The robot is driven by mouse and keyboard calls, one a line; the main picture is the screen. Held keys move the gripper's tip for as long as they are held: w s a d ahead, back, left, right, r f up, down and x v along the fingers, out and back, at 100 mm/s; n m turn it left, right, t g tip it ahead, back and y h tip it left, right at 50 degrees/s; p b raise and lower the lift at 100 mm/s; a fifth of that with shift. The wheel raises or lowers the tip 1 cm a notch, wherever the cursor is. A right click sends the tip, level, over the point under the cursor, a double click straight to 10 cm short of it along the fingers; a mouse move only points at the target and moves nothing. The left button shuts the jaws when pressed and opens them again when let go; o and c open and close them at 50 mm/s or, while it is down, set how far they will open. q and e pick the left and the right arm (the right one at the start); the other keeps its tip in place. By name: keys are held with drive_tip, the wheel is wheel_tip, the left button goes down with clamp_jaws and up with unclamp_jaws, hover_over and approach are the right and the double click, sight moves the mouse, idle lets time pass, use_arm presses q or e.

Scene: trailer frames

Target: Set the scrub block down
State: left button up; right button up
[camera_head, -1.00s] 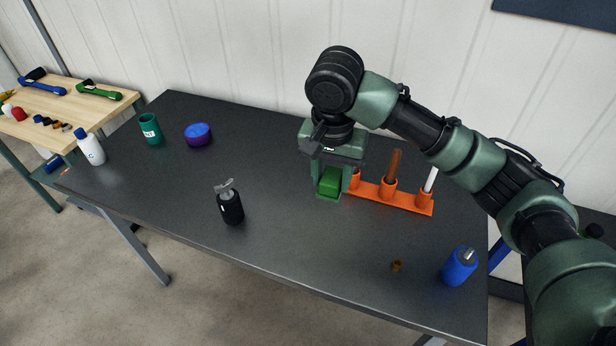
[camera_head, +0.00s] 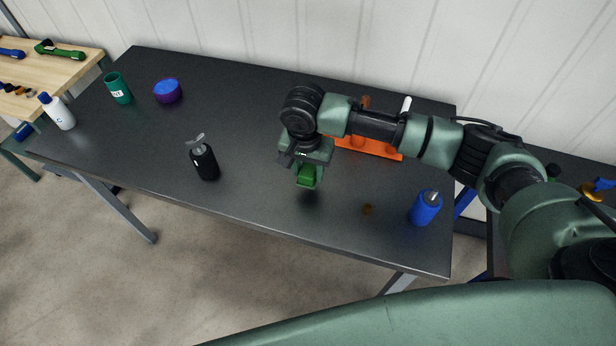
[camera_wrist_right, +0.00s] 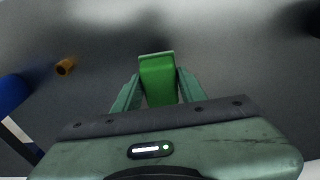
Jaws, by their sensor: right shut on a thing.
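The scrub block is green (camera_head: 307,180). My right gripper (camera_head: 306,168) is shut on it and points down over the dark table (camera_head: 245,130). A shadow shows on the table below and to the right of the block, so it appears to be held a little above the top. In the right wrist view the green block (camera_wrist_right: 158,80) sits between the two green fingers, with bare grey table beyond it. My left gripper is not in view.
An orange rack (camera_head: 375,150) stands behind my right arm. A black bottle (camera_head: 204,163) is left of the block; a small brown piece (camera_head: 368,209) and a blue bottle (camera_head: 425,208) are to the right. A purple-blue bowl (camera_head: 167,92), green cup (camera_head: 118,89) and white bottle (camera_head: 58,112) stand at the left.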

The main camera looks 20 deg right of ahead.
sight(308, 181)
drive_tip(key=shift+f, duration=2.25)
drive_tip(key=shift+p, duration=0.3)
drive_tip(key=o, duration=1.3)
drive_tip(key=shift+f, duration=0.1)
drive_tip(key=r, duration=0.4)
drive_tip(key=r+b, duration=0.1)
drive_tip(key=r, duration=0.3)
drive_tip(key=s+a+r+b, duration=0.1)
drive_tip(key=r, duration=0.3)
drive_tip(key=shift+s+r, duration=0.1)
